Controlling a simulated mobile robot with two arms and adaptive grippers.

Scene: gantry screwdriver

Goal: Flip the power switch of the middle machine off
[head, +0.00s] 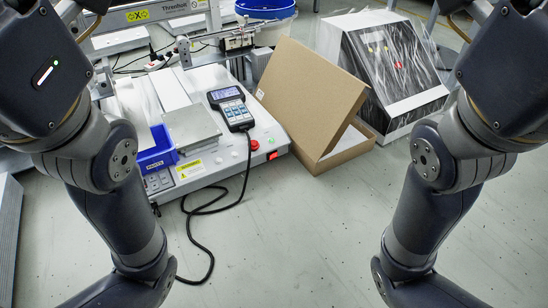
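A white benchtop machine (215,150) stands left of centre in the head view. A red rocker power switch (273,155) is on its front face near the right corner; its on or off position is too small to tell. A red round button (254,145) sits just above and left of the switch. A handheld keypad controller (233,108) rests on the machine's top, with a black cable running down over the front. Whether this is the middle machine cannot be told for certain. Both my arms show, but neither gripper is in the picture.
An open cardboard box (310,90) stands right beside the machine. Behind it is a plastic-wrapped slanted unit (392,72). A blue bin (157,152) sits on the machine's left, and a blue bucket (265,10) is behind. The cable (195,238) loops over the clear grey surface in front.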

